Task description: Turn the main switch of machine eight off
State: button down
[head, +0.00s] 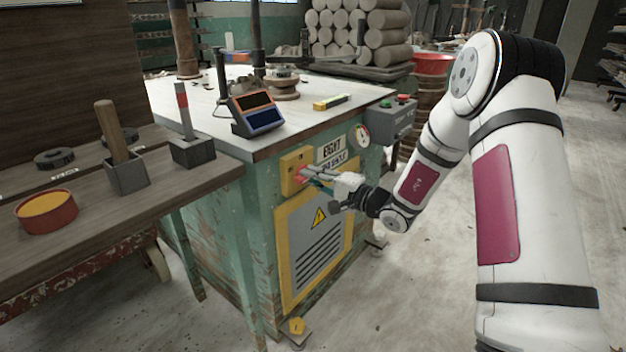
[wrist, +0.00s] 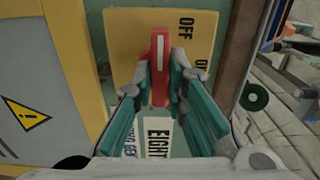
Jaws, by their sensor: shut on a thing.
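The main switch has a red handle with a white stripe (wrist: 160,68) on a yellow plate (wrist: 120,50). The plate also shows in the head view (head: 289,162), on the front of the green machine. In the wrist view the handle runs up and down, its upper end beside the word OFF. A second label to the right is partly hidden by my finger. The sign (wrist: 158,138) by the plate reads EIGHT. My gripper (head: 310,174) is at the plate, its fingers (wrist: 168,78) on both sides of the handle, shut on it.
A gauge (head: 362,135) and a grey button box (head: 393,122) sit to the right. A wooden bench (head: 85,215) with tools stands at left. The floor at right is mostly clear.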

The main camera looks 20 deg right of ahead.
jog(key=shift+f, duration=0.1)
jog(key=c, duration=1.6)
grip_release()
jog(key=v, duration=1.2)
